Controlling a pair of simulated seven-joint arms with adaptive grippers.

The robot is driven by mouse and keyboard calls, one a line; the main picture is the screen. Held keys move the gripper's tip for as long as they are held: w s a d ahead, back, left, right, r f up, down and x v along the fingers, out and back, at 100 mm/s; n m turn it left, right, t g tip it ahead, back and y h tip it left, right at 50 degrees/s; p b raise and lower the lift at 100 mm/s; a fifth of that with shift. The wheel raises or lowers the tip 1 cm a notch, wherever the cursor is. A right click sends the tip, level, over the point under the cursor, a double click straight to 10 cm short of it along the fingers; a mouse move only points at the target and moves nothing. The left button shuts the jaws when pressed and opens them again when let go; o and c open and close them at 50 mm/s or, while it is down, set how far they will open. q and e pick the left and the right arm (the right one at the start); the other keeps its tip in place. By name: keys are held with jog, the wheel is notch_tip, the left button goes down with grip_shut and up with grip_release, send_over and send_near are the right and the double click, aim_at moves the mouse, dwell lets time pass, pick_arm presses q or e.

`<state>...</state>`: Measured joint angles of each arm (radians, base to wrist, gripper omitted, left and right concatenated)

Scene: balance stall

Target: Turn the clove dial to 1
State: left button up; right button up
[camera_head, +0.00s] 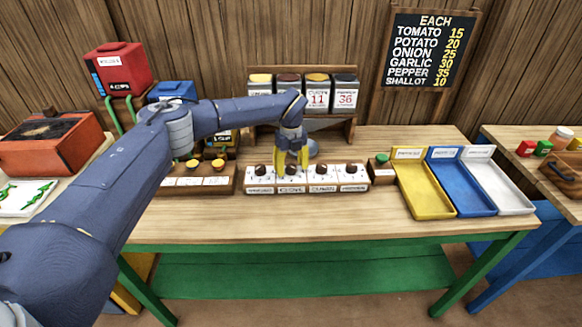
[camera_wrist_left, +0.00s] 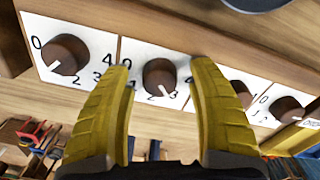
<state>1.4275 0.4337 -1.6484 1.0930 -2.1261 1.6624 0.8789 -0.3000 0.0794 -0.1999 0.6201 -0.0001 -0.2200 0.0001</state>
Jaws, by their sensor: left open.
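A white dial panel (camera_head: 307,178) with several dark brown knobs stands on the wooden table. Its small labels are hard to read; the second from the left seems to be the clove dial (camera_head: 291,170). In the left wrist view this dial (camera_wrist_left: 159,76) sits between my yellow fingers, its white mark pointing down, around 2 to 3. My left gripper (camera_head: 292,163) is open, with its fingers either side of the knob; I cannot tell whether they touch it. The left-hand dial (camera_wrist_left: 67,54) has its mark pointing down-left. My right gripper is not in view.
A block with a green button (camera_head: 382,160) stands right of the panel, then yellow (camera_head: 428,205), blue and white trays. A wooden box with yellow knobs (camera_head: 219,180) is to the left. A rack of labelled canisters (camera_head: 317,92) stands behind. The front table strip is clear.

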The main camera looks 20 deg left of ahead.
pick_arm(q)
jog(key=shift+c, duration=0.5)
grip_shut()
jog(key=shift+m, duration=0.4)
jog(key=m, duration=0.3)
jog(key=shift+m, duration=0.4)
jog(key=m, duration=0.4)
jog(key=shift+m, duration=0.3)
jog(key=m, duration=0.4)
jog(key=shift+m, duration=2.2)
